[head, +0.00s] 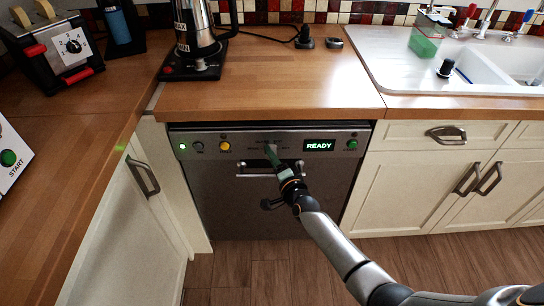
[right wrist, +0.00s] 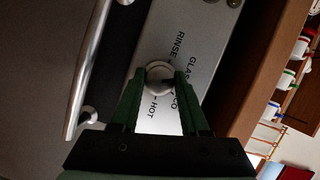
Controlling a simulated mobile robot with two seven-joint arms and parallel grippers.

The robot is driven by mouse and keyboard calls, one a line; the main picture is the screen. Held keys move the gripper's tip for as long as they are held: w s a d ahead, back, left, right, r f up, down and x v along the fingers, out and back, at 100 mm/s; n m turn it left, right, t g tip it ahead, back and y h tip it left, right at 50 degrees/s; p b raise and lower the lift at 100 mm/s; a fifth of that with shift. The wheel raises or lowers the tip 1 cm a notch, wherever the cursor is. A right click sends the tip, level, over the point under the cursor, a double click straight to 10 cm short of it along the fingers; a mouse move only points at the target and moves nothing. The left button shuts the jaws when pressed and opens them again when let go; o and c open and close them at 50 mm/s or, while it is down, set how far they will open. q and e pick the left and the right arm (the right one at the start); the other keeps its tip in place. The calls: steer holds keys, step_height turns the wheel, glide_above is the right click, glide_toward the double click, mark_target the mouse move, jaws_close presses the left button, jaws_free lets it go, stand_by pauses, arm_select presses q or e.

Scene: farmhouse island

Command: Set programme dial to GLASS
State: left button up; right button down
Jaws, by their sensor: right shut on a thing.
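The dishwasher (head: 245,200) has a steel front panel below the counter. Its round grey programme dial (right wrist: 158,74) sits among printed labels in the right wrist view; RINSE, HOT and parts of GLASS and ECO show. I cannot tell which label the dial points to. My right gripper (head: 272,157) reaches up to the panel from below and mostly hides the dial in the head view. Its two dark green fingers (right wrist: 160,83) are shut on the dial, one on each side. My left gripper is not in view.
The panel has a READY display (head: 319,146), a green light (head: 182,146), a yellow button (head: 225,146) and a green button (head: 352,144). A bar handle (right wrist: 92,60) lies close below the dial. The wooden counter (head: 280,85) overhangs the panel. White cupboards flank the dishwasher.

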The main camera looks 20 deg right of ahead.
steer(key=c, duration=0.8)
jaws_free()
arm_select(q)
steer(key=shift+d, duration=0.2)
arm_select(e)
steer(key=o, duration=0.4)
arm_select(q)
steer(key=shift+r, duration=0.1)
arm_select(e)
steer(key=shift+s, duration=0.1)
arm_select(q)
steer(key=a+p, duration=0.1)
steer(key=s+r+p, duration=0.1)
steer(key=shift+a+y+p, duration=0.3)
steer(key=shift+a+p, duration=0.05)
arm_select(e)
steer(key=s, duration=0.4)
steer(key=s+d+r, duration=0.1)
steer(key=s, duration=0.7)
steer(key=shift+s+d+r, duration=0.1)
steer(key=shift+d+r, duration=0.05)
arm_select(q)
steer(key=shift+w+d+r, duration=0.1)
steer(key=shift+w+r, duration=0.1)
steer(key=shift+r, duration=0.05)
